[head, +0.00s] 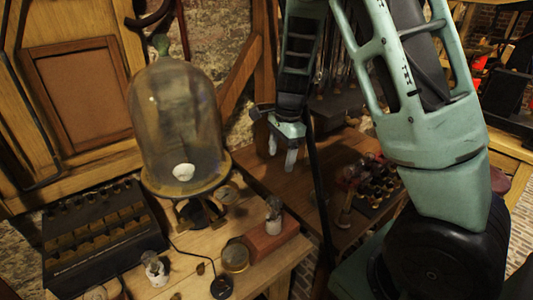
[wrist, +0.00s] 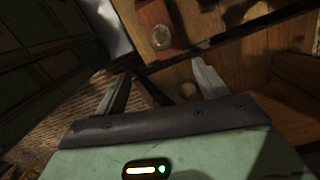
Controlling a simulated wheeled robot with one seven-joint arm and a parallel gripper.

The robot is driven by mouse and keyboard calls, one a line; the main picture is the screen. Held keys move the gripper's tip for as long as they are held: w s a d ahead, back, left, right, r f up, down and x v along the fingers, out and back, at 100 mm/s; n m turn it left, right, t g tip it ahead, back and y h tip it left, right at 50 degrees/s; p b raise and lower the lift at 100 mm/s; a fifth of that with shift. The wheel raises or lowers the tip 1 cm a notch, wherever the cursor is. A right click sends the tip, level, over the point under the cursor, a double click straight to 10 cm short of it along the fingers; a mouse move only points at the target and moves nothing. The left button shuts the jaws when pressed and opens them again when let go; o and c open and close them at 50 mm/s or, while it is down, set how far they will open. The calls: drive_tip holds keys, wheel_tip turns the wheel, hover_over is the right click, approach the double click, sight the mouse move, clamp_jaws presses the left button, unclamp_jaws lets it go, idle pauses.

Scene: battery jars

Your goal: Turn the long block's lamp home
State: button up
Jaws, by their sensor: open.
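The long block (head: 268,243) is a reddish-brown wooden block on the light wooden bench, right of the glass bell jar. Its lamp (head: 273,214), a small clear bulb, stands upright near the block's right end; I cannot tell how far it is screwed in. In the wrist view the block (wrist: 152,14) and the round top of its lamp (wrist: 161,37) show at the top, beyond the fingertips. My gripper (head: 281,154) is open and empty, above and behind the block and apart from it. Its two pale fingers (wrist: 161,70) also show in the wrist view.
A tall glass bell jar (head: 178,115) stands left of the block. A second lamp (head: 155,269) is on the bench's front left, near a black switch (head: 221,287) and a brass disc (head: 235,257). A dark battery box (head: 103,231) is far left.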

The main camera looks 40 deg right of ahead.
sight(273, 200)
drive_tip(key=f, duration=0.5)
drive_tip(key=a+f+p, duration=0.1)
drive_tip(key=f, duration=0.5)
drive_tip(key=a+f, duration=0.1)
drive_tip(key=f, duration=0.5)
drive_tip(key=shift+w+f, duration=0.15)
drive_tip(key=c, duration=1.1)
drive_tip(key=m, duration=0.4)
drive_tip(key=shift+m+t, duration=0.3)
drive_tip(key=shift+m, duration=0.9)
drive_tip(key=m, duration=0.3)
drive_tip(key=shift+m+h, duration=0.4)
drive_tip(key=m, duration=0.2)
drive_tip(key=shift+w+m+t, duration=0.1)
drive_tip(key=shift+m+t, duration=0.2)
drive_tip(key=shift+m, duration=0.1)
